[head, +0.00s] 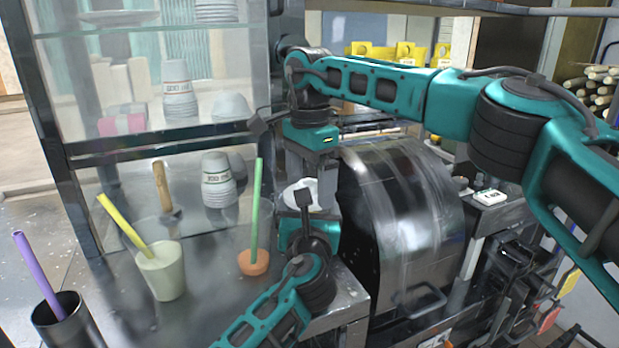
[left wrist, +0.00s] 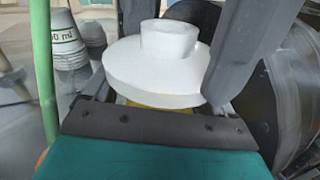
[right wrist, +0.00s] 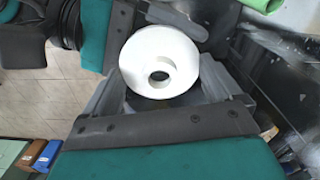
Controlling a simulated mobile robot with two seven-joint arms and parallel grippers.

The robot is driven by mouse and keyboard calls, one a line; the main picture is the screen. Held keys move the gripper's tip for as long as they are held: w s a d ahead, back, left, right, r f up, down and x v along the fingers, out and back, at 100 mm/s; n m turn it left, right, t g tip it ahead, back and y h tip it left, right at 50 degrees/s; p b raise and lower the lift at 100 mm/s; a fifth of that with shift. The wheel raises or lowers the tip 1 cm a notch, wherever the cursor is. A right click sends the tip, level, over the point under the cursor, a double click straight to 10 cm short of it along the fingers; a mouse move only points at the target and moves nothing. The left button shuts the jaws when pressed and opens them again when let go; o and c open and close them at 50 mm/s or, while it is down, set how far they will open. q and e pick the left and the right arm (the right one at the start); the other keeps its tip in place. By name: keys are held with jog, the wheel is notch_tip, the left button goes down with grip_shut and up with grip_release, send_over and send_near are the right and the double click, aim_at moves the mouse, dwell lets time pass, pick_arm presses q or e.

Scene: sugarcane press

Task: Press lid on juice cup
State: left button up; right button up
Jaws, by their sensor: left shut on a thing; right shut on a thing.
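The white lid (head: 298,190) has a raised round spout, clear in the left wrist view (left wrist: 155,70); its open hole shows in the right wrist view (right wrist: 150,85). A strip of the yellow juice cup (left wrist: 124,101) shows just under the lid's rim. The rest of the cup is hidden. My left gripper (head: 304,205) is shut on the cup, below the lid. My right gripper (head: 312,172) comes down from above, shut on the lid, its fingers on either side. I cannot tell whether the lid is seated or rests loosely.
A metal press drum (head: 400,205) stands close at the right. A pale cup (head: 163,271) with a yellow stick, an orange base (head: 254,262) with a green stick and a dark cup (head: 68,322) with a purple stick stand at the left. A glass case stands behind.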

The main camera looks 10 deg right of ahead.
jog(key=shift+f, duration=0.25)
jog(key=o, duration=0.7)
jog(key=shift+c, duration=0.2)
notch_tip(320, 180, up, 12)
pick_arm(q)
jog(key=o, duration=1.3)
